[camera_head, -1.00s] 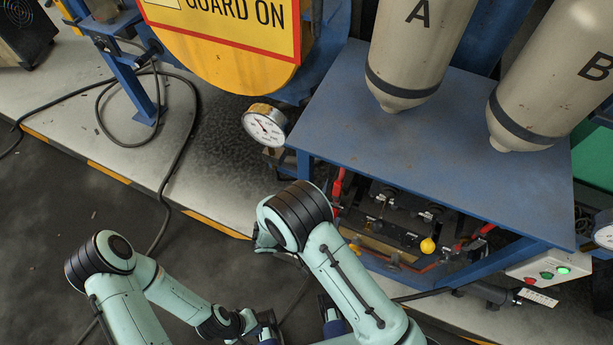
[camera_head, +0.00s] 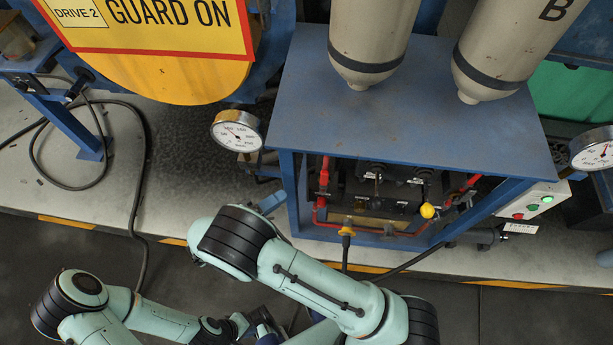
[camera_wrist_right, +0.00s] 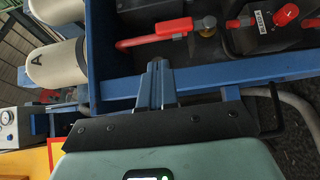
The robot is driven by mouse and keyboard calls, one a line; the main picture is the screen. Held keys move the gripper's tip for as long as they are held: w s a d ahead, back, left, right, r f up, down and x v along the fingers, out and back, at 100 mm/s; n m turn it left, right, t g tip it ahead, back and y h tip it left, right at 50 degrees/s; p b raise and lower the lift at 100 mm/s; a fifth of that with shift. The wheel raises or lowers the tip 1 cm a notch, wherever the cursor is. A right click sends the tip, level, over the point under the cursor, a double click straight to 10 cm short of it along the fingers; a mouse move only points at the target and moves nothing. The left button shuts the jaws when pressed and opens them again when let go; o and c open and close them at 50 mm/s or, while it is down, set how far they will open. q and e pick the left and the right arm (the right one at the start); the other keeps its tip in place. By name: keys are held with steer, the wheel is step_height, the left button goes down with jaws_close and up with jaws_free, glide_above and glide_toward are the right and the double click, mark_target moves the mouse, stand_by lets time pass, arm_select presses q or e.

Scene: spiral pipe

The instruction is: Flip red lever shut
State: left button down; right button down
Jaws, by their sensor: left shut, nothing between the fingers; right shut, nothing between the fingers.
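A red lever (camera_head: 324,175) stands upright at the left of the dark valve unit under the blue table in the head view. In the right wrist view a red handle on a bent rod (camera_wrist_right: 172,29) lies beyond a blue frame beam. My right gripper (camera_head: 272,202) is shut and empty, just left of the table's left front leg and partly hidden by my arm. Its fingers (camera_wrist_right: 156,85) overlap the blue beam in the wrist view; contact cannot be told. My left gripper (camera_head: 266,326) is shut and empty, low in the head view, partly cut off.
The blue table (camera_head: 420,115) carries two tanks above the valve unit. A gauge (camera_head: 237,131) hangs at its left. A second red handle (camera_head: 470,183) and a yellow knob (camera_head: 428,211) are to the right. The button box (camera_head: 533,200) is farther right.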

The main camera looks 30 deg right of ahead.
steer(key=p, duration=0.1)
glide_toward(324, 181)
steer(key=w+d+r, duration=0.3)
steer(key=d, duration=0.2)
steer(key=shift+d, duration=0.35)
